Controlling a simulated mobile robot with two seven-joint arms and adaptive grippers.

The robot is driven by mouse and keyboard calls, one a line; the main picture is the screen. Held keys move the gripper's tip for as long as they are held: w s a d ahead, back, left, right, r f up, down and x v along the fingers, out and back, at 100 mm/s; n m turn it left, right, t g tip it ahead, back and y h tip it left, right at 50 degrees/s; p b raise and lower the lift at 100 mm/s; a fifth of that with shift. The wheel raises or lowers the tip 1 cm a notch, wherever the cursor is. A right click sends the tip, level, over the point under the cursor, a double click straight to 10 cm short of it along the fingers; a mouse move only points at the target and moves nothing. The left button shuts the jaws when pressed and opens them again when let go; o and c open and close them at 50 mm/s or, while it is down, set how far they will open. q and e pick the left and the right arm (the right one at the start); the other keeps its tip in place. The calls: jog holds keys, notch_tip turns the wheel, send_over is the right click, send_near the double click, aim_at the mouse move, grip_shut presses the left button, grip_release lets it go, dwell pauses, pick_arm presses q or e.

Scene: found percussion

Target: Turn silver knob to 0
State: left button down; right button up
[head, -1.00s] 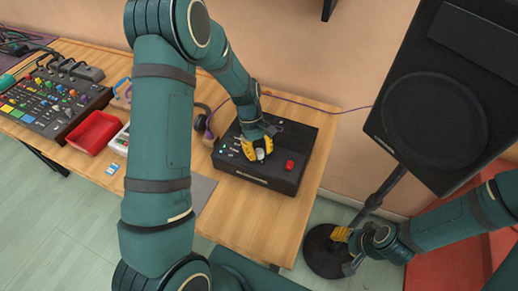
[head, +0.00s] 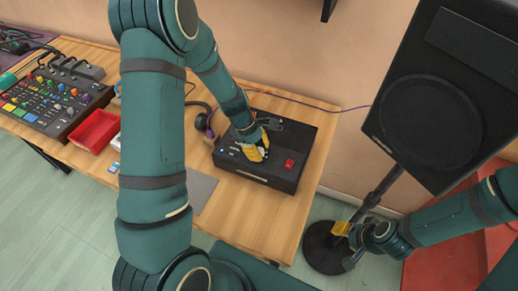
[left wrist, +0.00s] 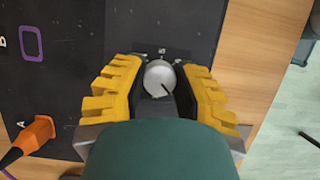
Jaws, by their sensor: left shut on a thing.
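The silver knob (left wrist: 159,78) is on top of the black box (head: 262,177), which lies on the wooden table. In the left wrist view the knob is round, with a dark pointer line toward the lower right of its face. My left gripper (head: 258,153) is over the box, its yellow fingers on either side of the knob and shut on it. In the head view the fingers mostly hide the knob. The small marks around the knob are too small to read. My right gripper (head: 345,243) is far from the box, near the speaker stand; its jaw state is unclear.
A red button (head: 289,164) is right of the knob on the box. An orange plug (left wrist: 35,135) shows in the left wrist view. A mixer (head: 53,97) and a red tray (head: 95,131) are at the left. A large speaker (head: 427,100) stands at the right.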

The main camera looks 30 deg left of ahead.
pick_arm(q)
jog(key=shift+s+d, duration=0.1)
jog(key=shift+s, duration=0.05)
jog(key=c, duration=0.7)
grip_release()
jog(key=shift+r, duration=0.1)
jog(key=shift+a+r, duration=0.2)
jog(key=shift+r, duration=0.1)
jog(key=v, duration=1.1)
